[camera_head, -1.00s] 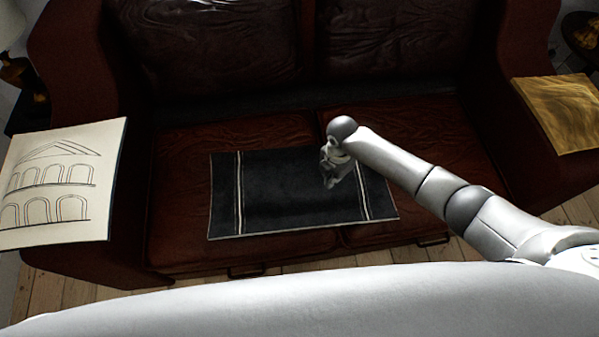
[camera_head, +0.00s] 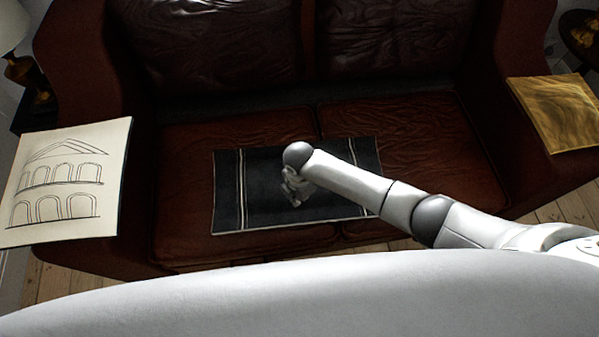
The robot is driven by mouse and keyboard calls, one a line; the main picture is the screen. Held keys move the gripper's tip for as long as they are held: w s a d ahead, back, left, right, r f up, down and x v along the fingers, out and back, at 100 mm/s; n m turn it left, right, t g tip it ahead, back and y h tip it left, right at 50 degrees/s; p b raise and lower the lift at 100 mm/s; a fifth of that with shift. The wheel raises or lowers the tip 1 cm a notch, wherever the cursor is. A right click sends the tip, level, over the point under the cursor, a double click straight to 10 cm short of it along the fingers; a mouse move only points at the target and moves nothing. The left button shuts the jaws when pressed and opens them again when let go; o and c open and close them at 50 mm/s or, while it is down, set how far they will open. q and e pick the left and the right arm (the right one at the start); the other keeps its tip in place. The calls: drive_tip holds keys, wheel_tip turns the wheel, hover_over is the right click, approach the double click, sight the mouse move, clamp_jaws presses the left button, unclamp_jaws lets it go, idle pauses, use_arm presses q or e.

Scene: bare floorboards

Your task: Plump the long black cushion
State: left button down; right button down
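The long black cushion (camera_head: 262,200) lies flat across the front of the sofa seat, with pale stripes near its ends. Its right part is partly hidden by my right arm. My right gripper (camera_head: 293,196) is over the middle of the cushion, pointing down. It is small and dark in this view, and I cannot tell whether its fingers touch the cushion or are open. My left gripper is not in view.
The dark red leather sofa (camera_head: 400,140) fills the middle. A white cushion with an arch drawing (camera_head: 60,185) rests on its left arm, a gold cushion (camera_head: 560,110) on its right arm. A lamp (camera_head: 15,40) stands at the far left. Floorboards (camera_head: 565,208) show at right.

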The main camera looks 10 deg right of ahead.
idle(0.4)
drive_tip(key=shift+f+b, duration=2.4)
drive_tip(key=shift+f, duration=0.7)
drive_tip(key=shift+f, duration=0.1)
drive_tip(key=shift+d, duration=0.1)
wheel_tip(320, 180, up, 6)
drive_tip(key=p, duration=0.6)
